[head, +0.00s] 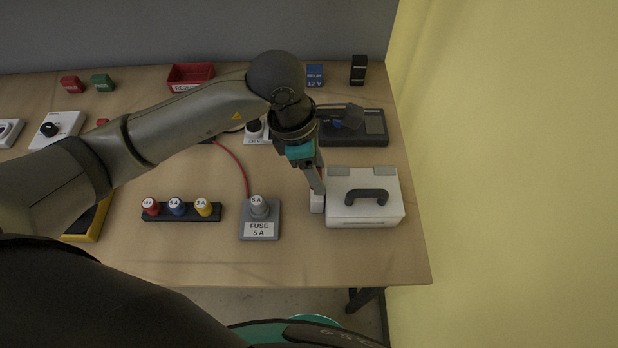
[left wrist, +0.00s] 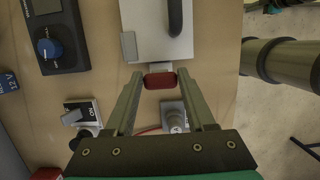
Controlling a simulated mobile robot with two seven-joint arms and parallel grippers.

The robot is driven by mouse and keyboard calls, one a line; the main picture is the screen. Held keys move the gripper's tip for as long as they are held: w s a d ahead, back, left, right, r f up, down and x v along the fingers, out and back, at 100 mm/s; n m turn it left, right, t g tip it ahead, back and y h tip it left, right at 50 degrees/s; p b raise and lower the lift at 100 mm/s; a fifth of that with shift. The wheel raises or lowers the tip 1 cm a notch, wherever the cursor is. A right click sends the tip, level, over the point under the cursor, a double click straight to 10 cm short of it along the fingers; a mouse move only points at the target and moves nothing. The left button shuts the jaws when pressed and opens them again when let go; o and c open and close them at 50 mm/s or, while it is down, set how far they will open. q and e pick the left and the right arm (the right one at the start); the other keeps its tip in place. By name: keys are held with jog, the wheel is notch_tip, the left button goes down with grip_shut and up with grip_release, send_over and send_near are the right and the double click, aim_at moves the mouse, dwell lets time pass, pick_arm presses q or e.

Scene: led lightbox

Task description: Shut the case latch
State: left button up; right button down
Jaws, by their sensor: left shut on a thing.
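The white case (head: 362,212) stands closed at the right of the table, with a black handle (head: 367,195) on its lid and grey hinges at its back. It also shows at the top of the left wrist view (left wrist: 152,18). My left gripper (head: 318,190) reaches down at the left side of the case. In the left wrist view its fingertips (left wrist: 160,78) are shut on a red latch piece (left wrist: 160,81) at the case's side. My right gripper is not in view.
A grey fuse holder (head: 260,226) with a red cable stands just left of the case. A black rack (head: 181,213) of coloured fuses lies further left. A dark meter (head: 366,133) sits behind the case. The table's right edge is close to the case.

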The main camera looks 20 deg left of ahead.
pick_arm(q)
jog(key=shift+d, duration=0.3)
jog(key=shift+w+d+b, duration=0.15)
jog(key=shift+d+b, duration=0.15)
jog(key=shift+d, duration=0.25)
jog(key=shift+d+f, duration=0.1)
jog(key=shift+w+d+f+b, duration=0.1)
jog(key=shift+w+d+b, duration=0.1)
jog(key=shift+d+b, duration=0.25)
jog(key=shift+w+d+f+b, duration=0.15)
jog(key=shift+d+f+b, duration=0.15)
jog(key=shift+d+b, duration=0.2)
jog(key=shift+d+f, duration=0.1)
